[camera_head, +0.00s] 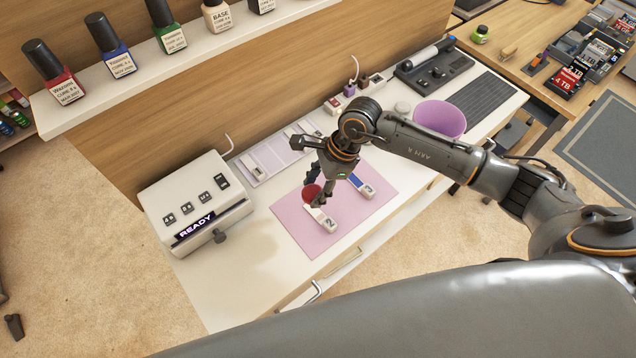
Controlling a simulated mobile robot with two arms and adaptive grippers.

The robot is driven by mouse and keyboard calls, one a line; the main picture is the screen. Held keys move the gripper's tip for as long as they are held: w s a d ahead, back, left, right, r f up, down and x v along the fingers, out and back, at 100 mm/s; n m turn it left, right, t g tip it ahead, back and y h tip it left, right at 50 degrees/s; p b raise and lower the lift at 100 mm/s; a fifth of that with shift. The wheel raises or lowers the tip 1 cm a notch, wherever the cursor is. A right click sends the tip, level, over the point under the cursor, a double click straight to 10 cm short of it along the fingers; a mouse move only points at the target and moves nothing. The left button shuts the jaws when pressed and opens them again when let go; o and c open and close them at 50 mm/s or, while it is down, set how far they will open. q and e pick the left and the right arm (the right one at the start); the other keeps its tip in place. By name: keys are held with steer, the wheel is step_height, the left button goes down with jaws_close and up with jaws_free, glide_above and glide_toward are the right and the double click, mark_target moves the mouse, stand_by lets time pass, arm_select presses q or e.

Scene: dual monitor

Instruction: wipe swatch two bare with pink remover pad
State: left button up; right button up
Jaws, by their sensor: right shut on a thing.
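Swatch two (326,221), a white stick marked 2, lies on the pink mat (292,226). A round red-pink pad (311,191) is at its far end, and my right gripper (315,194) is shut on it, pointing down. The pad and fingers hide that end of the swatch, so I cannot tell how much colour is on it. Swatch three (368,190), with a blue end, lies to the right on the mat. Only dark fingertips of my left gripper (8,312) show at the left edge, apart and empty.
A white lamp box (195,205) reading READY stands left of the mat. A pale tray (275,158) with swatches lies behind. A purple bowl (438,118) stands right, beyond my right arm. Polish bottles (110,45) line the shelf above. An open drawer (335,278) is in front.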

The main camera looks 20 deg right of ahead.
steer(key=m, duration=0.1)
steer(key=f+m+t, duration=0.1)
steer(key=m+p, duration=0.1)
steer(key=shift+w+d+f+m, duration=0.15)
steer(key=shift+d+f+m, duration=0.15)
steer(key=shift+f, duration=0.1)
steer(key=shift+w+f+m+t+h, duration=0.15)
steer(key=shift+f+m+t, duration=0.15)
steer(key=shift+m, duration=0.15)
steer(key=shift+s+f+m+t+h, duration=0.15)
steer(key=shift+m+t, duration=0.15)
steer(key=shift+m, duration=0.15)
steer(key=shift+w+d+f, duration=0.15)
steer(key=shift+f, duration=0.15)
steer(key=b, duration=0.4)
glide_above(313, 211)
steer(key=d, duration=0.1)
steer(key=f, duration=0.2)
steer(key=s+f, duration=0.1)
steer(key=f, duration=0.1)
steer(key=shift+d+f, duration=0.1)
steer(key=shift+f, duration=0.25)
arm_select(q)
steer(key=shift+a+f, duration=0.25)
steer(key=shift+f, duration=0.95)
arm_select(e)
steer(key=shift+f, duration=0.5)
